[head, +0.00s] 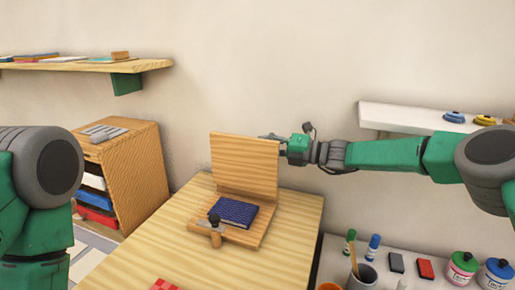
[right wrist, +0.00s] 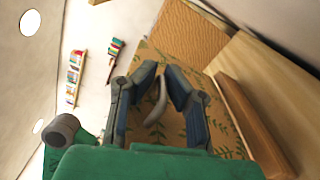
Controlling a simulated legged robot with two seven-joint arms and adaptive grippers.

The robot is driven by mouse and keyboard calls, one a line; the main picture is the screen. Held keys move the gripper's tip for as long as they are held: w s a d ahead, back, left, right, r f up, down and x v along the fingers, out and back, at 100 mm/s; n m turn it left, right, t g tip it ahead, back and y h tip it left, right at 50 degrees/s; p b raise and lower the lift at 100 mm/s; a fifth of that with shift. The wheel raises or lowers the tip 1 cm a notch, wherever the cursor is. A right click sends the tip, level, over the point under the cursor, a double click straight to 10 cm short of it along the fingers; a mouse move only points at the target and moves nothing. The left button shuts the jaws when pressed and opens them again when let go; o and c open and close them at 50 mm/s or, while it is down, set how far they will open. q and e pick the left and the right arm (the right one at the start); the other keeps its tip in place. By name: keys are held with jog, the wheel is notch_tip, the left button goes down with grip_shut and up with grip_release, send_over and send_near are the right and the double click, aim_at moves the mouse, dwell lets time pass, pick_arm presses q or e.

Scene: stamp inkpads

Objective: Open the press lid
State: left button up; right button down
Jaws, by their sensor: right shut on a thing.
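The wooden press (head: 235,235) stands on the light wood table. Its plain wooden lid (head: 245,165) is raised and stands roughly upright at the back of the base. A dark blue patterned pad or book (head: 236,212) lies on the base. My right gripper (head: 272,138) is at the lid's upper right edge, its fingertips partly hidden behind it. In the right wrist view, the gripper (right wrist: 172,100) is shut on a curved grey handle (right wrist: 156,103) in front of a leaf-patterned surface. My left arm shows at the left edge, but its gripper is out of view.
A red patterned piece (head: 164,284) lies at the table's front. The table's front right is clear.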

jog(key=shift+w+d+f, duration=0.3)
jog(key=shift+d+f, duration=0.25)
jog(key=c, duration=1.7)
grip_release()
jog(key=shift+s+d+r, duration=0.25)
jog(key=shift+d, duration=0.15)
jog(key=shift+w+v, duration=0.2)
jog(key=shift+v, duration=5.75)
